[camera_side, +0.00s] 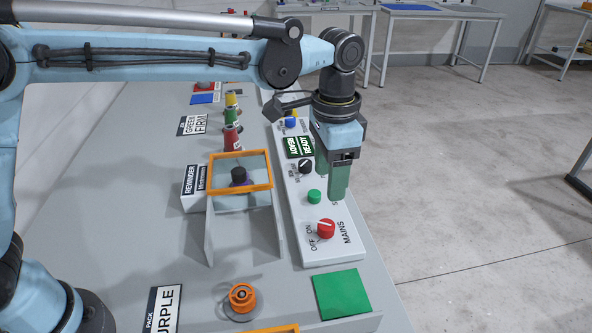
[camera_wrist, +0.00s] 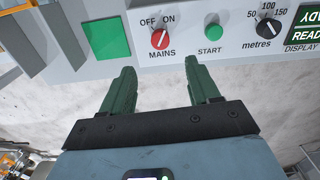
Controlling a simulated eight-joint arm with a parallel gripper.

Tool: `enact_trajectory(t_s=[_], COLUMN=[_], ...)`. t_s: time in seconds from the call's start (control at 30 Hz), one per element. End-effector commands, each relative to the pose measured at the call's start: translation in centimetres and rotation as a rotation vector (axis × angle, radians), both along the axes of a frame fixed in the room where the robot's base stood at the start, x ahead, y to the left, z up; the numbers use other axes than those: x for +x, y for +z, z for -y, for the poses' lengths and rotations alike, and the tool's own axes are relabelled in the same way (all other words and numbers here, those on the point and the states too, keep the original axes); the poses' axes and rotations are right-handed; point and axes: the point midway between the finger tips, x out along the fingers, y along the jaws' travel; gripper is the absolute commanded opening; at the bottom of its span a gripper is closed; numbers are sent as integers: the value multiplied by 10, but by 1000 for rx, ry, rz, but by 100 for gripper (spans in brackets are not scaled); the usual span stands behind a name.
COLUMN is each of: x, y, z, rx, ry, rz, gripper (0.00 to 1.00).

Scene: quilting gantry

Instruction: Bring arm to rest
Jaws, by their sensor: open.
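My gripper (camera_side: 331,187) hangs fingers-down over the white control panel (camera_side: 290,232) at the bench's right edge. Its two green fingers (camera_wrist: 164,72) are apart with nothing between them. In the wrist view they lie below the panel's MAINS and START labels. The red MAINS knob (camera_side: 326,229) has its pointer toward ON in the wrist view (camera_wrist: 160,39). The green START button (camera_side: 314,196) also shows there (camera_wrist: 213,31). The black metres dial (camera_side: 305,166) sits beside the READY display (camera_side: 299,146). I cannot tell the gripper's exact height above the panel.
An orange-framed clear cover (camera_side: 241,188) stands by the rewinder, with a dark purple spool (camera_side: 238,175) behind it. Red, green and yellow spools (camera_side: 232,115) stand farther back. An orange spool (camera_side: 242,298) and green square (camera_side: 341,294) are nearer. The floor to the right is open.

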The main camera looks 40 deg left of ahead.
Motion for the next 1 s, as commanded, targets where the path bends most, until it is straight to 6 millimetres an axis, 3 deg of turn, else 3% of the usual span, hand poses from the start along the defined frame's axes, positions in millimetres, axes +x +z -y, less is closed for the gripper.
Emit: enact_trajectory(t_s=[0.13,0.23,0.6,0.77,1.0], x=[-1,-4,-44,-68,-106], y=[3,10,34,31,13], z=[-6,-21,-113,-148,-191], rx=[-5,-19,-111,-146,-194], ry=[15,55,318,432,595], rz=[10,39,247,342,487], gripper=[61,61,61,61,61])
